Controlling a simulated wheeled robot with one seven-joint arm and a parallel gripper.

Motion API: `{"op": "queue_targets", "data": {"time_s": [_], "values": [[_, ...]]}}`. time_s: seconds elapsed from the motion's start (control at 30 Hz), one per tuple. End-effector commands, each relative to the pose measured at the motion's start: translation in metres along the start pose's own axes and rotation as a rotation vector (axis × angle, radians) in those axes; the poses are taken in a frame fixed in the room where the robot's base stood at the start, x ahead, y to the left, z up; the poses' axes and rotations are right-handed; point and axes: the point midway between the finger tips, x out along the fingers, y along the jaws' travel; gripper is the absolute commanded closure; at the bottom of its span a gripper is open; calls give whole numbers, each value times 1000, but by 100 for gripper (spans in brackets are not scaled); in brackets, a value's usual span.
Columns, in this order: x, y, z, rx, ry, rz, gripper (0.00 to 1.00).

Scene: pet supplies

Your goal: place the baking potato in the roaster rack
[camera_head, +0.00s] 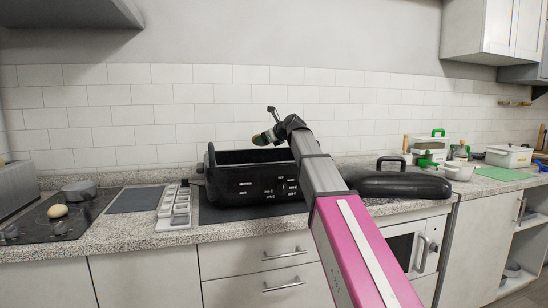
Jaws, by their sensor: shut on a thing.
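My gripper (268,136) is at the end of my arm, above the black roaster (238,193). It is shut on a small brownish thing, which I take for the baking potato (260,138); it is small and partly covered by the fingers. The held thing is above the roaster's rim, apart from it. The roaster stands open on the counter, and its front wall hides the inside, so I cannot see the rack.
A black roaster lid (400,185) lies on the counter to the right. A white compartment tray (174,208) is left of the roaster. A pale round thing (57,211) and a grey pot (79,190) are on the cooktop (30,222). A tiled wall stands behind.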

Motion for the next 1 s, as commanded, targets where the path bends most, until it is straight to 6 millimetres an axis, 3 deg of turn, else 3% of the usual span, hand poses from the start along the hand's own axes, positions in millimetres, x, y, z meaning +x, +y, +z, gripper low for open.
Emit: {"op": "queue_targets", "data": {"time_s": [0.1, 0.33, 0.73, 1.0], "values": [[-7, -15, -22, 3, 1, -2, 65], [-13, -30, -42, 2, -1, -1, 65], [1, -22, -79, 1, 0, 0, 65], [2, -22, -80, 0, -1, -1, 65]]}}
